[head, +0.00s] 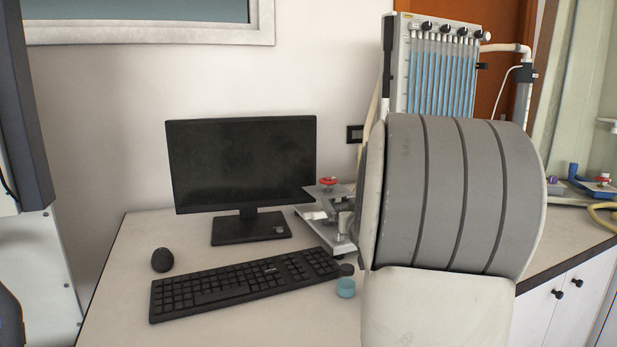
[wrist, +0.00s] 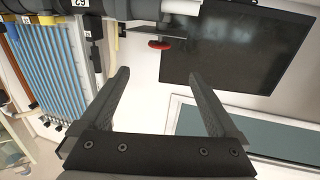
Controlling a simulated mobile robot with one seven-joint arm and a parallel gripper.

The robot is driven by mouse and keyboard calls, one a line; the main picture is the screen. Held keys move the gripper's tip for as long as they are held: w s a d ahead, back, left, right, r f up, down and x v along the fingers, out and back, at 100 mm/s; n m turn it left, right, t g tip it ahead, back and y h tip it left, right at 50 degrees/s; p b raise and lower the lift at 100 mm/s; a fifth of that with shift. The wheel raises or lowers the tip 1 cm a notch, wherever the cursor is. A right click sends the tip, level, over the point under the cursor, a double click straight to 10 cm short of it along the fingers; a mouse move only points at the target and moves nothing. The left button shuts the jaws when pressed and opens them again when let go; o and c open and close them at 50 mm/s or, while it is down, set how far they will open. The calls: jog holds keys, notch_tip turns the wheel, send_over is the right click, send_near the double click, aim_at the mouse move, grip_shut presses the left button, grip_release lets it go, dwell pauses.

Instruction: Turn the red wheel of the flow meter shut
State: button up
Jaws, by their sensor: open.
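A small red wheel (head: 328,182) sits on a flow meter apparatus on the bench, just right of the monitor, partly hidden by my arm. The red wheel also shows in the wrist view (wrist: 160,44), beside a dark pipe and the monitor. My gripper (wrist: 160,75) is open and empty. Its two fingers are spread, with the wheel showing beyond the tips and between them, apart from both. In the head view my big grey arm link hides much of the apparatus, and I cannot make out the gripper clearly there. A manometer board (head: 442,70) with blue tubes stands behind the arm.
Another red wheel (head: 603,180) is at far right by a yellow hose. Pipes and the tube board (wrist: 50,60) lie left in the wrist view.

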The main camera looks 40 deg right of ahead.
aim_at(330, 182)
jog(key=b+x, duration=0.2)
jog(key=x, duration=1.5)
jog(key=shift+w+d+r, duration=0.1)
jog(key=shift+d, duration=0.05)
jog(key=shift+c, duration=0.2)
jog(key=c, duration=1.3)
